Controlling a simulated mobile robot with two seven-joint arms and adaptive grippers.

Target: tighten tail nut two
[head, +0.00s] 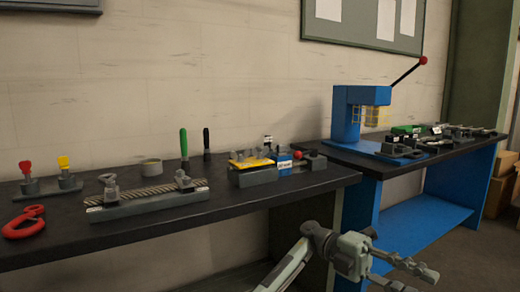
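A long grey fixture (150,207) with a chain-like ribbed strip (148,197) lies on the dark bench at left. A grey upright part (110,187) stands at its left end and another (183,180) at its right end. The tail nuts are too small to tell apart, so I cannot pick out tail nut two. My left gripper (424,283) is low at the bottom right, in front of the benches and far from the fixture. Its fingers are apart and nothing shows between them. My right gripper is not in view.
The dark bench (50,252) also holds a red ring-shaped tool (24,222), red- and yellow-topped tools (64,172), a green-handled tool (184,145) and a vise-like block (254,177). A blue press (347,118) with a red-knobbed lever stands on the blue bench (411,219).

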